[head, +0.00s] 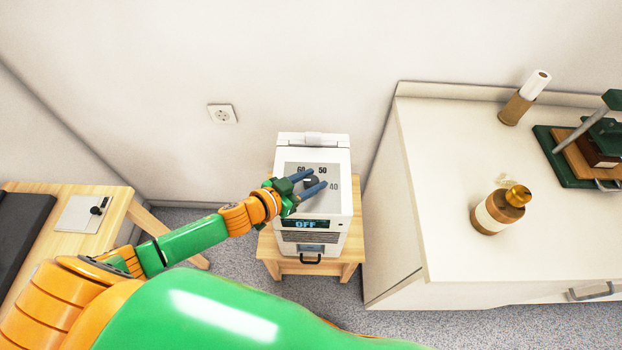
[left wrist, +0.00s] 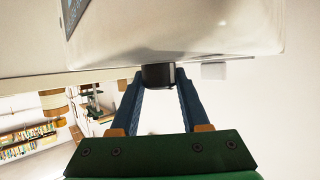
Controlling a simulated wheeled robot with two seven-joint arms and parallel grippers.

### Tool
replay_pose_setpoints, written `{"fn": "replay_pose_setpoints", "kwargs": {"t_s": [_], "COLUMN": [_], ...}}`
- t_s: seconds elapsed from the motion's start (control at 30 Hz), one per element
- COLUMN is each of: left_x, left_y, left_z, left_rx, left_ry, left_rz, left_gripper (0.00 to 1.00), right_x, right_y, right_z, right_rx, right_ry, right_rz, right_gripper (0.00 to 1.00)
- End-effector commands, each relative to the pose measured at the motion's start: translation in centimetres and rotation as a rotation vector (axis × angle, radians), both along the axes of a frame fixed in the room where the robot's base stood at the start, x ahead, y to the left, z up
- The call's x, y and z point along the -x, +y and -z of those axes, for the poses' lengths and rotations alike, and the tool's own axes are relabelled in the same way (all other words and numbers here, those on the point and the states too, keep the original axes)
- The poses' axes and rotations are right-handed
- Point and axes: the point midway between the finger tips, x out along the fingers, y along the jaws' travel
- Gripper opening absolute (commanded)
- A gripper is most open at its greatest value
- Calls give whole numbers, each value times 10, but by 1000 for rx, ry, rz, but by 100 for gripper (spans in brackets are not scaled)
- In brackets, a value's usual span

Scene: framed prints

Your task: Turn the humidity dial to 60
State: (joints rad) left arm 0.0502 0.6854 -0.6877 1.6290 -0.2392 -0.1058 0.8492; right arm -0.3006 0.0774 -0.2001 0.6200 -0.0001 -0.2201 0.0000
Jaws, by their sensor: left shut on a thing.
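The humidity dial (head: 311,181) is a dark round knob on the top panel of a white dehumidifier-like box (head: 341,215). The labels 60, 50 and 40 show around it. The dial's pointer mark cannot be made out. The box's small display (head: 305,224) reads OFF. My left gripper (head: 317,179) reaches in from the left, its blue fingers on either side of the dial and shut on it. In the left wrist view the dark dial (left wrist: 158,75) sits between the two fingertips. My right gripper is not in view.
The box stands on a small wooden stool (head: 349,254). A white cabinet (head: 430,200) on the right carries a brass-topped jar (head: 497,211), a paper roll (head: 524,98) and a green press (head: 590,150). A wooden table (head: 118,205) is at left. A wall socket (head: 222,114) is behind.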

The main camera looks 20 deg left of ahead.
Motion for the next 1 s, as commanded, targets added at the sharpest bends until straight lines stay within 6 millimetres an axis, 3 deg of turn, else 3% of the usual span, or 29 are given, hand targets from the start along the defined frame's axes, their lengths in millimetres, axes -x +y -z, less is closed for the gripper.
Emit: {"fn": "replay_pose_setpoints", "kwargs": {"t_s": [0.27, 0.57, 0.77, 1.0], "left_x": [0, -2, -3, -2], "left_y": [0, 2, 2, 2], "left_z": [0, 0, 2, 7], "left_rx": [-2, -7, -7, -6], "left_ry": [-1, -5, -5, -3], "left_rz": [29, 212, 398, 621], "left_gripper": [0, 0, 0, 0], "right_x": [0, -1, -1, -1], "right_y": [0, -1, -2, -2], "right_z": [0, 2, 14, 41], "right_rx": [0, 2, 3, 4], "right_ry": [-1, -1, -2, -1], "right_rz": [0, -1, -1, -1], "right_gripper": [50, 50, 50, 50]}}
